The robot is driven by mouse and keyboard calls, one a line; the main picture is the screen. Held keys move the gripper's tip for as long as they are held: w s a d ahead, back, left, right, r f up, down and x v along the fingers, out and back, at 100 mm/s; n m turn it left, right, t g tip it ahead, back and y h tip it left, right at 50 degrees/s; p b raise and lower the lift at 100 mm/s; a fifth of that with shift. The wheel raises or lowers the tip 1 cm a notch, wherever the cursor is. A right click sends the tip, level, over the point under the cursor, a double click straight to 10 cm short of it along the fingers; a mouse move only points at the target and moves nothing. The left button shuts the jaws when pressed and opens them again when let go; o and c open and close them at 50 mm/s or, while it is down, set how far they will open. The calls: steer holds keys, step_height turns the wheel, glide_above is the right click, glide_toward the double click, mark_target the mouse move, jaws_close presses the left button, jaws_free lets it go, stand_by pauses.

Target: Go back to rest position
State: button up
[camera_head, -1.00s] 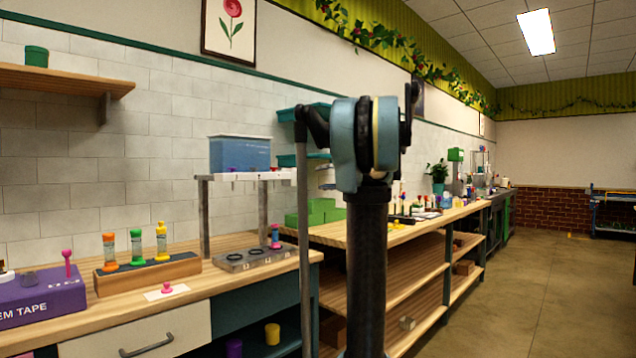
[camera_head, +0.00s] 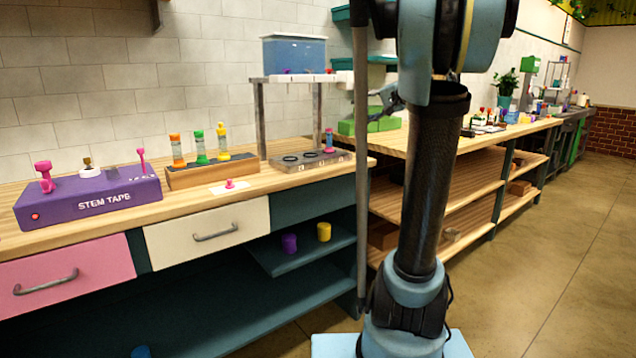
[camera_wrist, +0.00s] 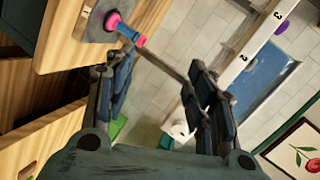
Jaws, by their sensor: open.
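My gripper (camera_head: 385,97) shows small in the head view, partly hidden behind my upright arm, in front of the end of the wooden bench. In the wrist view my gripper (camera_wrist: 155,82) has its two dark fingers wide apart, with nothing held between them. A small pink and blue vial (camera_wrist: 125,28) stands in a grey holder (camera_wrist: 94,22) beyond the left finger, apart from it. The same vial (camera_head: 329,141) shows at the right end of the bench in the head view.
The bench carries a purple stem tape box (camera_head: 90,200), a wooden rack (camera_head: 212,172) with vials, and a raised shelf with a blue bin (camera_head: 294,53). A second bench (camera_head: 480,145) with shelves runs behind my arm. The floor (camera_head: 580,230) at right is clear.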

steer(key=s+a+f+n+g+h, duration=0.2)
steer(key=s+a+f+g, duration=0.1)
steer(key=s+f, duration=0.7)
steer(key=s+a+f+n+g+h, duration=0.2)
steer(key=s+f, duration=0.8)
steer(key=s, duration=0.1)
steer(key=s+d+f+n+g+h, duration=0.1)
steer(key=s+d+f+h, duration=0.1)
steer(key=s+f, duration=0.6)
steer(key=s+d+f+n+g+h, duration=0.1)
steer(key=s+d+f+h, duration=0.2)
steer(key=s+f, duration=0.5)
steer(key=shift+s+d+f+g, duration=0.25)
steer(key=shift+d+f+g, duration=0.15)
steer(key=shift+d, duration=0.45)
steer(key=shift+w+f, duration=0.15)
steer(key=shift+w, duration=0.3)
